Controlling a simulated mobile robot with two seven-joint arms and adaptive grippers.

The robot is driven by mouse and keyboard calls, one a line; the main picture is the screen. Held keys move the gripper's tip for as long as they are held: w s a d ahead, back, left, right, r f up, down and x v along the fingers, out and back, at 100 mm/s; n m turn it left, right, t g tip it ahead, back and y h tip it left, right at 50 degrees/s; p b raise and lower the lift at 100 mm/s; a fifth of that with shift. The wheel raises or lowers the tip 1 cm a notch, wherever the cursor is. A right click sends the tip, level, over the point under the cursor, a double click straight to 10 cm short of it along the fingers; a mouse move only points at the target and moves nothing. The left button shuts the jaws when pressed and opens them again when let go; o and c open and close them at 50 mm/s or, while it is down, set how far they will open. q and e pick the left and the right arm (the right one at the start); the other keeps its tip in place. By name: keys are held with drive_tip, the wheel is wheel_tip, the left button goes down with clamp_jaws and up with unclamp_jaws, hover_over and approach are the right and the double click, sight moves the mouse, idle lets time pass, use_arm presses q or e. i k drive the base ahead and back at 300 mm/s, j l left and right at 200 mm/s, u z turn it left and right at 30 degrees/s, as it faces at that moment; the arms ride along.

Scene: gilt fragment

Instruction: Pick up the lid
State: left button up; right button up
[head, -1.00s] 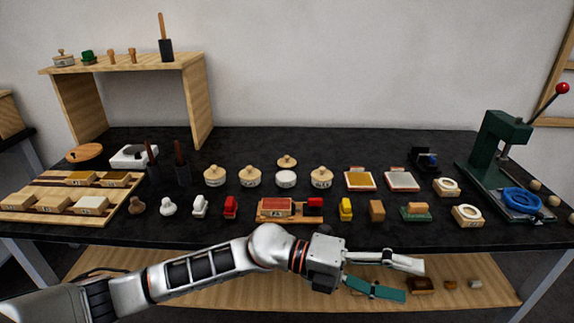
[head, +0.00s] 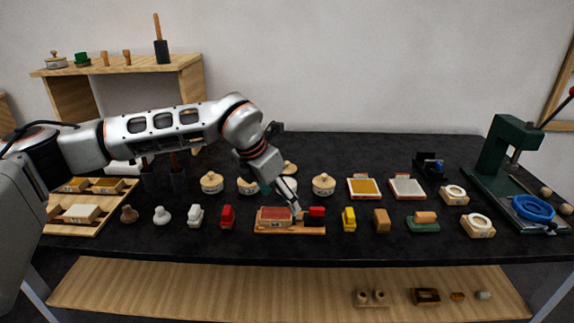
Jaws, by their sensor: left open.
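A light wooden lid (head: 289,168) with a small knob lies behind an open white jar (head: 289,184) in the middle of the table. Part of the lid and jar is hidden by my left gripper. My left gripper (head: 282,199) is open and empty, pointing down, in front of the lid in the picture. My right gripper is out of view.
Lidded jars (head: 323,185) stand on both sides of the open jar. A red-topped block on a wooden base (head: 291,229) lies in front, within a row of small stamps. A green press (head: 500,160) stands at the right.

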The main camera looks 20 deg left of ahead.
sight(291, 169)
drive_tip(key=i+j, duration=0.2)
drive_tip(key=i, duration=0.2)
drive_tip(key=i+j, duration=0.2)
drive_tip(key=i, duration=0.25)
